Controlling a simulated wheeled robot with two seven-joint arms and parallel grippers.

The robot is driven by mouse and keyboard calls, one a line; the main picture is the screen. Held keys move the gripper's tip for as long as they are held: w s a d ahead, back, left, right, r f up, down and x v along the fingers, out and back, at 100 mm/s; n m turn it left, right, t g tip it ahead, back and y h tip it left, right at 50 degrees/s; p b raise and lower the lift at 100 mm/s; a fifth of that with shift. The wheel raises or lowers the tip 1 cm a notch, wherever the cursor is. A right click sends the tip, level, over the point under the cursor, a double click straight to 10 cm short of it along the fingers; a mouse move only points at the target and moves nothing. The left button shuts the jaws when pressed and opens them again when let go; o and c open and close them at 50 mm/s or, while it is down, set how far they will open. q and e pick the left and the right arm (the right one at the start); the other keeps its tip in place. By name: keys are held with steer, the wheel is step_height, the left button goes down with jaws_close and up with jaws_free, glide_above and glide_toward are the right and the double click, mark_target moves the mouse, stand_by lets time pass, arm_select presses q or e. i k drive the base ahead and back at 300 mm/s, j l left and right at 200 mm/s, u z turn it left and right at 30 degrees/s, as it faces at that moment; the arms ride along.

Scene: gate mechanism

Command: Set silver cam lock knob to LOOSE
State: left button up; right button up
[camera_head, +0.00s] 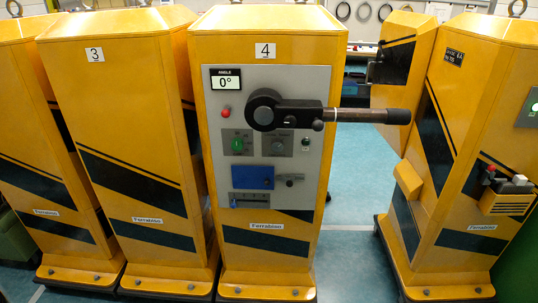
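The control panel (231,195) is on the front of the yellow cabinet numbered 4, in the middle of the view. A round grey knob (278,143) sits on a square plate, right of a green knob (238,145) on a similar plate. A small silver fitting (289,180) stands beside a blue block (253,177) lower down. I cannot tell for certain which silver part is the cam lock knob, and its LOOSE marking is too small to read. Neither of my grippers is in view.
A black lever (352,115) sticks out to the right from its hub, above the knobs. The display (225,79) reads angle 0°. A red button (225,112) is below it. Yellow cabinets (120,110) stand close on the left. Blue floor (350,200) is free to the right.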

mark_target(277, 143)
steer(key=i+l, duration=0.4)
steer(key=i, duration=0.15)
steer(key=i+l, duration=0.4)
steer(key=i, duration=0.15)
steer(key=j+u, duration=0.05)
